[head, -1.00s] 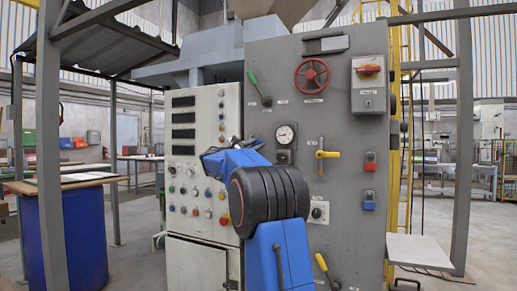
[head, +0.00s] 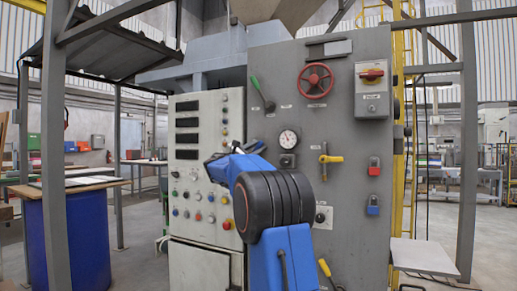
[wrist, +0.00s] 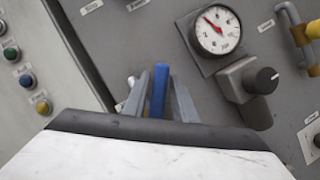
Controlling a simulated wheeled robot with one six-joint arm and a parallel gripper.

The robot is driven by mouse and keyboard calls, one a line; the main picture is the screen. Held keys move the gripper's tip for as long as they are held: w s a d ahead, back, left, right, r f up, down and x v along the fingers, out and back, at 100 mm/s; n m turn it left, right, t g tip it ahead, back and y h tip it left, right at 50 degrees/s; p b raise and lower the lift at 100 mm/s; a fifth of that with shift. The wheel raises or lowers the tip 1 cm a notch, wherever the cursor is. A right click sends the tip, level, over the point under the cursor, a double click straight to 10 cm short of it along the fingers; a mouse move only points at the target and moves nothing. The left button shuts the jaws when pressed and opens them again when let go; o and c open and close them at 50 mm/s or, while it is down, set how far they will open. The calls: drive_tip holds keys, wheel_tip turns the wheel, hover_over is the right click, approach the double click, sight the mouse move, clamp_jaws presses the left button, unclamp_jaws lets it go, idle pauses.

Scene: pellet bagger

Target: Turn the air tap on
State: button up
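I cannot read which label marks the air tap. A tap with a yellow handle (head: 333,158) is on the grey panel, right of the pressure gauge (head: 289,138); the handle lies level. It also shows at the right edge of the wrist view (wrist: 314,30). My gripper (head: 212,162) is in front of the panel, left of and below the gauge. In the wrist view, its grey fingers (wrist: 160,90) flank an upright blue bar (wrist: 158,92), possibly a blue lever. I cannot tell whether they touch it. My arm hides part of the panel's lower left.
A green-handled lever (head: 262,92) and a red handwheel (head: 316,78) sit higher on the panel. A black knob (wrist: 262,80) is below the gauge. A cabinet with push buttons (head: 205,135) adjoins on the left. Red (head: 374,166) and blue (head: 373,205) padlocks hang at the right.

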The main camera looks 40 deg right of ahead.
drive_tip(key=shift+o, duration=0.6)
drive_tip(key=shift+a, duration=0.2)
drive_tip(key=v, duration=1.7)
drive_tip(key=shift+a, duration=0.1)
drive_tip(key=shift+c, duration=0.2)
